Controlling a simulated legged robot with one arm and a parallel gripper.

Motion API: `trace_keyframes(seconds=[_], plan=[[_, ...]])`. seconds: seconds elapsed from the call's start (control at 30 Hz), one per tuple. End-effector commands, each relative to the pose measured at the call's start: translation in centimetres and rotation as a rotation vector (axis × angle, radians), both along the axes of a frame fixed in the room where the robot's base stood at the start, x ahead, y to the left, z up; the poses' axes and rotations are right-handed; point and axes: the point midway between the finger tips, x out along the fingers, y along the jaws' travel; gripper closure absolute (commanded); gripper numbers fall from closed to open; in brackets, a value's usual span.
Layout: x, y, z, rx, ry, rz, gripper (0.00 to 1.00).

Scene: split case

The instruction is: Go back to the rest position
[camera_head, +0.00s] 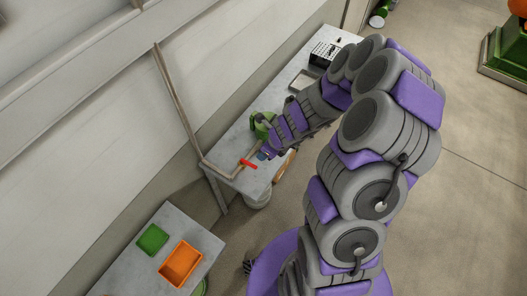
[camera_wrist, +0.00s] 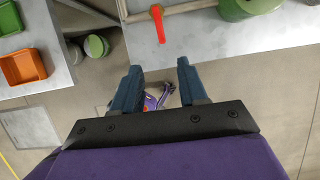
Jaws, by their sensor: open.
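My purple and grey arm reaches over the far table (camera_head: 226,170) in the head view. My gripper (camera_wrist: 160,72) shows in the wrist view with its two dark blue fingers apart and nothing between them. It also shows in the head view (camera_head: 264,156), near the table's front edge and partly hidden by the arm. A red lever (camera_wrist: 157,24) lies just beyond the fingertips in the wrist view, apart from them. The same red lever (camera_head: 249,164) is on a pipe at the table's near end in the head view.
A nearer table (camera_head: 140,274) holds a green tray (camera_head: 152,240) and an orange bin (camera_head: 180,264). A green rounded object (camera_wrist: 240,8) stands to the right of the lever. A pipe (camera_head: 176,100) rises along the wall. Open floor (camera_head: 470,200) lies to the right.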

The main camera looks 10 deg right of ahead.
Motion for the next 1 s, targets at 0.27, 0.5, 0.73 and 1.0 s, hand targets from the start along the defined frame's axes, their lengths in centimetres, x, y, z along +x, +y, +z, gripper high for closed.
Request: trace_keyframes(seconds=[0.27,0.5,0.73,1.0], plan=[[-0.1,0.0,0.1,0.001,0.001,0.000,0.57],[-0.1,0.0,0.1,0.001,0.001,0.001,0.57],[0.3,1.5,1.6,0.011,-0.056,0.120,0.57],[-1.8,7.2,8.5,-0.008,-0.285,0.708,0.57]])
